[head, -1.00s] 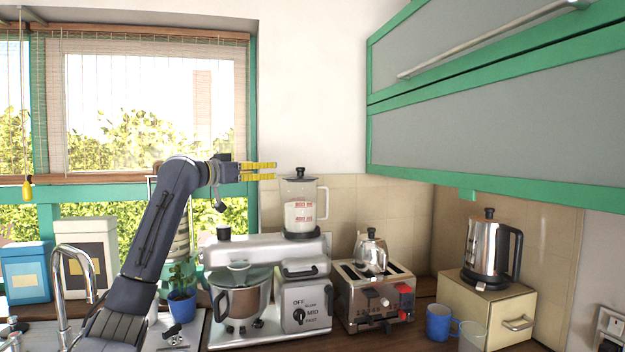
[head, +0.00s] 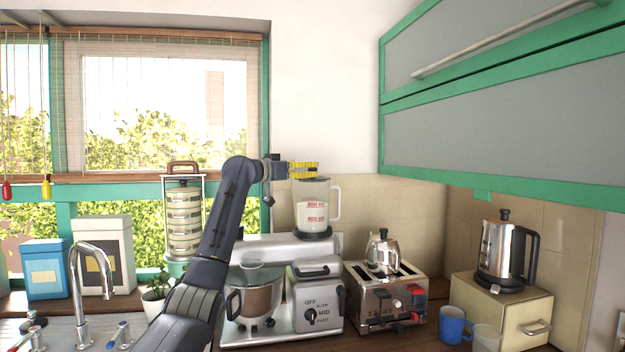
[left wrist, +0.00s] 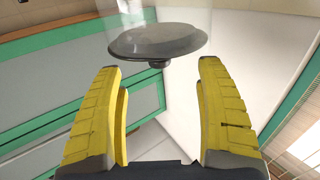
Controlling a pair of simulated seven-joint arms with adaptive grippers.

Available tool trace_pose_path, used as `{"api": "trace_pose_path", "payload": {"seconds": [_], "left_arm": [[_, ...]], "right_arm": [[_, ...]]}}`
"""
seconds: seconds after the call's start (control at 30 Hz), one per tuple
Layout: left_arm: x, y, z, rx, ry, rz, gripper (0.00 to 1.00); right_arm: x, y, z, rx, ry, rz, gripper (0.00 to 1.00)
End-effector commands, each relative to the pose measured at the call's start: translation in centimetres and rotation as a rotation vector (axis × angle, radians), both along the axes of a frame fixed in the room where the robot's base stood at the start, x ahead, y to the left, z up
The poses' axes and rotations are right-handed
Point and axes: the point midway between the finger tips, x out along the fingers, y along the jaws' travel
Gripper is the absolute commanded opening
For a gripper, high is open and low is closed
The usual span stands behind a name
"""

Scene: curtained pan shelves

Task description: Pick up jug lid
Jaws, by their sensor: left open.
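The jug lid (head: 306,178) is a dark disc on top of the clear glass jug (head: 332,200), which stands on the silver food mixer. In the left wrist view the lid (left wrist: 157,41) lies just beyond my fingertips, its small knob (left wrist: 158,63) facing the gap between them. My left gripper (head: 316,169), with yellow fingers, is level with the top of the lid in the head view and partly hides it. In the left wrist view the left gripper (left wrist: 158,68) is open and empty, a finger on each side of the knob. My right gripper is not in view.
A silver toaster (head: 384,300) with a small kettle (head: 381,252) stands right of the mixer (head: 316,248). A large kettle (head: 497,255) sits on a cream bread box (head: 497,312). Green-framed cupboards (head: 490,130) hang at upper right. The tap (head: 92,262) is at left.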

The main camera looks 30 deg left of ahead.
Motion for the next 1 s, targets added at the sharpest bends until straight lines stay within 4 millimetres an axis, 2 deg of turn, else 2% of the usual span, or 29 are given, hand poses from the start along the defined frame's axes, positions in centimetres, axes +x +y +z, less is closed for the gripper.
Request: {"api": "trace_pose_path", "payload": {"seconds": [0.4, 0.87, 1.0], "left_arm": [[4.1, -0.8, -0.3, -0.003, 0.001, -0.001, 0.73], [4.9, -1.0, -0.3, -0.001, 0.000, 0.000, 0.74], [4.9, -1.0, -0.3, -0.001, 0.000, 0.000, 0.58]], "right_arm": [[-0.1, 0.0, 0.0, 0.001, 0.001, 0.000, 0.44], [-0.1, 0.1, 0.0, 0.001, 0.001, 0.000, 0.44], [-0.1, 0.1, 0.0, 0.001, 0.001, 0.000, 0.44]]}}
